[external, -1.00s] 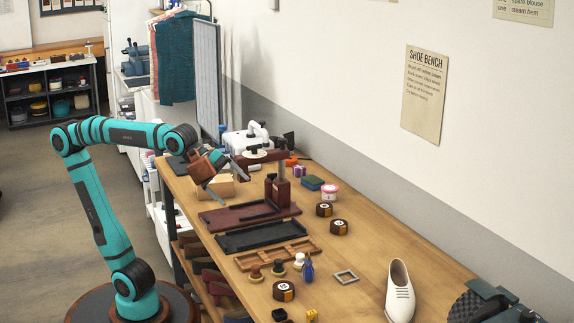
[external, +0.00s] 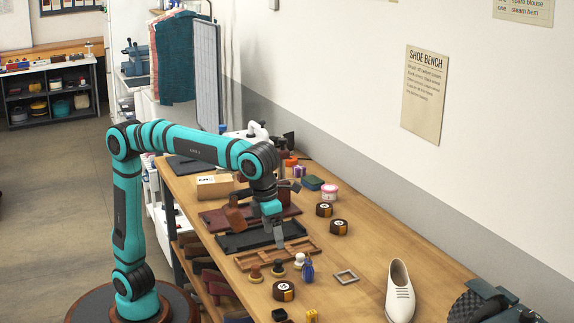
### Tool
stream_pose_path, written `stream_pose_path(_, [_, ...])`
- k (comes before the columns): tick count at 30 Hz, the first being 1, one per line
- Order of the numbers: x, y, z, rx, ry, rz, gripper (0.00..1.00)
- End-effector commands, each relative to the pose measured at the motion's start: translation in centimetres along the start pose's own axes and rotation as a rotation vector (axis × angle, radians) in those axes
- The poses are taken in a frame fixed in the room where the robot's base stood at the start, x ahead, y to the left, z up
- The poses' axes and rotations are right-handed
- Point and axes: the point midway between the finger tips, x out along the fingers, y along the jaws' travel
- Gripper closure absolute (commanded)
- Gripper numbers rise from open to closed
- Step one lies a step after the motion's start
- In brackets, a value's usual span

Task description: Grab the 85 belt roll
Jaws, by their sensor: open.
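Three dark brown belt rolls with round white labels lie on the wooden bench: one near the front (external: 284,291), one further back (external: 324,210) and one just right of that (external: 339,228). The label numbers are too small for me to read surely, so I cannot tell which is the 85. My gripper (external: 280,243) is open and empty, pointing down above the wooden divided tray (external: 301,246). It is behind the front roll and left of the two further rolls, apart from all three.
Small knobbed pieces (external: 255,274) and a blue bottle (external: 308,270) stand close behind the front roll. A square frame (external: 346,277) and a white shoe (external: 399,295) lie to the right. A black tray (external: 235,242) is left of my gripper. Bare bench lies beyond the frame.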

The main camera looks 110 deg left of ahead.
Motion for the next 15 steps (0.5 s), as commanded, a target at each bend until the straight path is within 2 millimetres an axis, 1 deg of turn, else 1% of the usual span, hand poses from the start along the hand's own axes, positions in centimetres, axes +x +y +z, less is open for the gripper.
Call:
stream_pose_path(1, [0.3, -0.6, 0.1, 0.035, 0.011, 0.017, 0.17])
stream_pose_path(3, [0.6, -1.0, 0.1, 0.073, 0.023, 0.033, 0.17])
stream_pose_path(8, [1.4, -1.3, 0.0, 0.105, 0.033, 0.048, 0.17])
stream_pose_path(11, [2.8, -1.2, 0.0, 0.104, 0.033, 0.047, 0.17])
stream_pose_path(15, [5.3, -1.0, -0.1, 0.103, 0.034, 0.048, 0.17])
